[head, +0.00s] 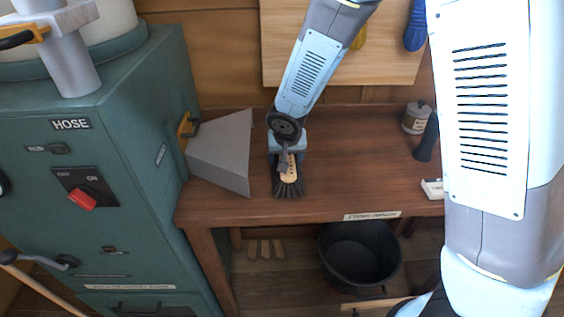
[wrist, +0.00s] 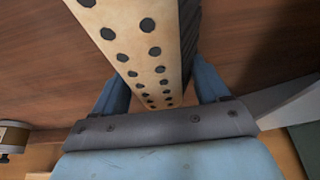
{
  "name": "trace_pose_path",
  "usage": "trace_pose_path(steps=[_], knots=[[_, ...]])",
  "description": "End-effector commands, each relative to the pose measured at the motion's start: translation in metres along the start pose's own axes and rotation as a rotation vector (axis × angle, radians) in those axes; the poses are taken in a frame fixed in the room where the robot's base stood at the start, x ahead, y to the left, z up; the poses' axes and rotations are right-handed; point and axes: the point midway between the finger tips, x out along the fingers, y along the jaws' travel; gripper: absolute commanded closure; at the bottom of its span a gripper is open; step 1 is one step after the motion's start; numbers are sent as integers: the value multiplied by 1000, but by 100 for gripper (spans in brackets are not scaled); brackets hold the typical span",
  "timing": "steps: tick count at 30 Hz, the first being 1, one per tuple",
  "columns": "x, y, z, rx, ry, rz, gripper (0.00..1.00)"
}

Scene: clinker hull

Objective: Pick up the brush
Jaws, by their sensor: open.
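The brush (head: 289,188) lies on the wooden bench, with a pale wooden body and dark bristles fanning toward the front edge. My gripper (head: 287,155) is directly over its rear part, which my arm partly hides. In the wrist view the brush's pale wooden back (wrist: 136,45), dotted with dark holes, runs between the two blue fingers of my gripper (wrist: 162,85). The fingers are apart, one on each side of the wood, with some gap showing on the left. Dark bristles show along the right side. I cannot tell how deep the fingertips reach beside it.
A grey dustpan-like wedge (head: 222,155) stands left of the brush, beside the green cabinet (head: 120,140). A can (head: 416,118) and a dark bottle-like thing (head: 427,140) stand at the bench's right. The bench (head: 350,180) is clear right of the brush. A black tub (head: 360,255) is below.

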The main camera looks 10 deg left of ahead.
Motion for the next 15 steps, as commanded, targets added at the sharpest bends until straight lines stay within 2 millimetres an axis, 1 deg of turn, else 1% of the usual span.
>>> trace_pose_path(steps=[9,15], knots=[[2,0,0,2,1,0,26],[2,0,0,2,1,0,46]])
